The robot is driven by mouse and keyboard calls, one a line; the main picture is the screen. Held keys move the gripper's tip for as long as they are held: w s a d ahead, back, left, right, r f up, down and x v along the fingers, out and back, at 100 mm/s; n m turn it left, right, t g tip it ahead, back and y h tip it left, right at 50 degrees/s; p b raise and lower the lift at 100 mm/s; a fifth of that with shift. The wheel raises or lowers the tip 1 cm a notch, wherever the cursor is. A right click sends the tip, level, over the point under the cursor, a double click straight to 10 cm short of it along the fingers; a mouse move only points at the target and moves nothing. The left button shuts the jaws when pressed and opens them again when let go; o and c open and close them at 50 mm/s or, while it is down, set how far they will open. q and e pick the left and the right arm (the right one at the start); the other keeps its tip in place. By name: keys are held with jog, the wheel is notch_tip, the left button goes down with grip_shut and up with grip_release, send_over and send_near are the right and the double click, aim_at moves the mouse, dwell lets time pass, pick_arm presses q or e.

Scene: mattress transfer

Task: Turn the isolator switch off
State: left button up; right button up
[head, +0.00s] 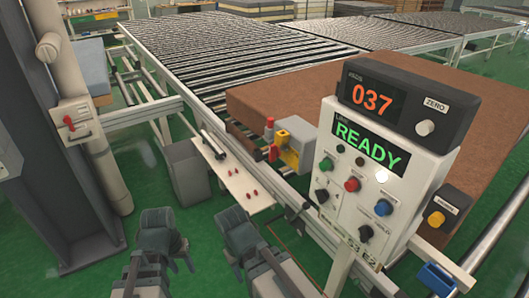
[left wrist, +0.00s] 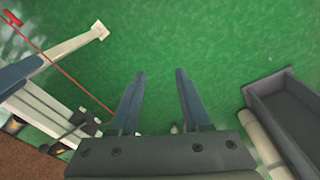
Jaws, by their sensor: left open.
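A pale switch box with a red handle (head: 69,122), which looks like the isolator switch, is fixed to the post at the left of the head view. The handle's setting is too small to read. My left gripper (head: 180,258) is low in the head view, below and to the right of the box and well apart from it. In the left wrist view my left gripper (left wrist: 160,72) has its two fingers spread, with only green floor between them. My right gripper (head: 240,262) is beside it; its fingers are not clear.
A control panel (head: 338,196) with knobs, buttons and a READY display stands at the right. Behind it lie a brown mattress (head: 300,95) and a roller conveyor (head: 230,55). A white shelf (head: 235,178) juts out ahead of my grippers. Green floor (head: 150,190) is open near the post.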

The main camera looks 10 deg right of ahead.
pick_arm(q)
jog(key=w+d+r+m+t+h, duration=0.1)
jog(key=w+d+r+m+h, duration=0.2)
jog(key=w+d+h, duration=0.2)
jog(key=m+t+h, duration=0.5)
jog(key=m+h, duration=0.4)
jog(key=h, duration=0.2)
send_near(270, 153)
jog(key=x, duration=0.8)
jog(key=shift+w+d, duration=0.2)
jog(key=shift+d, duration=0.05)
grip_shut()
